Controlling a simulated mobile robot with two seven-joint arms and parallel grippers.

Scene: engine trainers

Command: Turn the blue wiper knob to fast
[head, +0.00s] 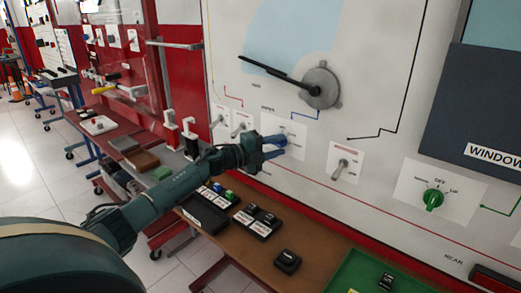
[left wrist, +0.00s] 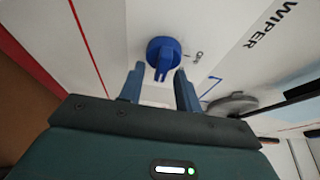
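The blue wiper knob (left wrist: 162,52) is on the white panel, with a raised grip bar that points down between my fingertips in the left wrist view. A small label that seems to read OFF is beside it. My left gripper (left wrist: 159,69) is open, one finger on each side of the grip bar; I cannot tell whether either finger touches it. In the head view my left gripper (head: 275,147) reaches the panel at the wiper plate (head: 293,130), and its fingers largely hide the knob there. My right gripper is not in view.
Above is a grey wiper hub (head: 320,88) with a black arm. To the right are a grey lever switch (head: 342,166) and a green knob (head: 433,199). Below, a brown bench (head: 240,251) carries black switch boxes (head: 258,221) and a green tray (head: 350,277).

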